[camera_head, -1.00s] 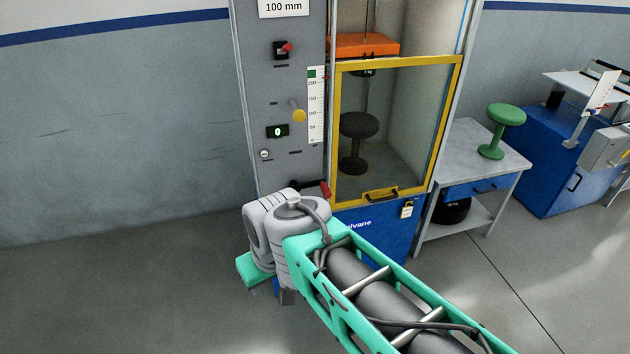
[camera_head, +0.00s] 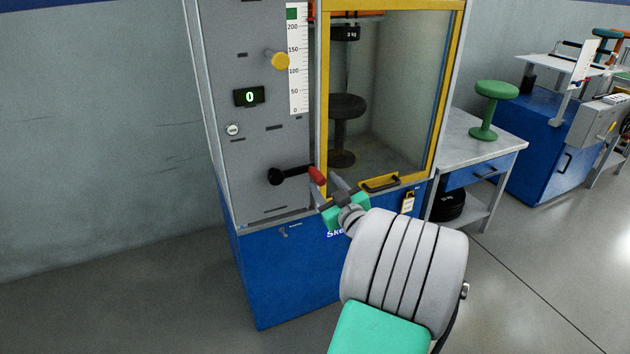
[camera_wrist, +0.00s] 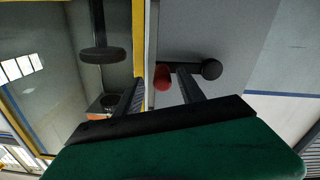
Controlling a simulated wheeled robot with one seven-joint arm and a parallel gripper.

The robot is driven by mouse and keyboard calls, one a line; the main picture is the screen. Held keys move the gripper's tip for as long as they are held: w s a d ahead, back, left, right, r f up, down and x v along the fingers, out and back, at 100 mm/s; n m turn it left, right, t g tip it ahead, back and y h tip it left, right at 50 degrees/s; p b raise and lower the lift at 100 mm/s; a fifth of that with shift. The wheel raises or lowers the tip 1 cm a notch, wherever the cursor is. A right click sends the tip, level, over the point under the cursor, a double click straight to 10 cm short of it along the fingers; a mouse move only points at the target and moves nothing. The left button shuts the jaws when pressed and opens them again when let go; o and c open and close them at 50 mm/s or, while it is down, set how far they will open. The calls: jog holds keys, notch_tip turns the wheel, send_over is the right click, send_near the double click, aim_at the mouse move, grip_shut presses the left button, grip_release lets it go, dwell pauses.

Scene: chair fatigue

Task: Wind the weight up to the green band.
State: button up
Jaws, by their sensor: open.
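The crank on the machine's grey panel has a black hub (camera_head: 275,177) at its left and a red handle (camera_head: 317,175) at its right end. My gripper (camera_head: 329,187) is open at the red handle. In the wrist view the red handle (camera_wrist: 162,77) shows between the two open fingers of my gripper (camera_wrist: 160,80); I cannot tell whether they touch it. The dark weight (camera_head: 345,33) hangs behind the yellow-framed window above a black stool (camera_head: 345,125). The white scale (camera_head: 297,65) has its green band (camera_head: 292,13) at the top.
The display (camera_head: 249,96) reads 0. The yellow guard frame (camera_head: 441,90) and its bottom handle (camera_head: 381,182) are close to my gripper. A bench with a green stool (camera_head: 494,95) stands at the right.

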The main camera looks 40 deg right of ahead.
aim_at(317, 176)
jog(key=x, duration=0.5)
jog(key=shift+w+a, duration=0.1)
jog(key=shift+a, duration=0.05)
jog(key=shift+c, duration=0.3)
grip_shut()
dwell(0.8)
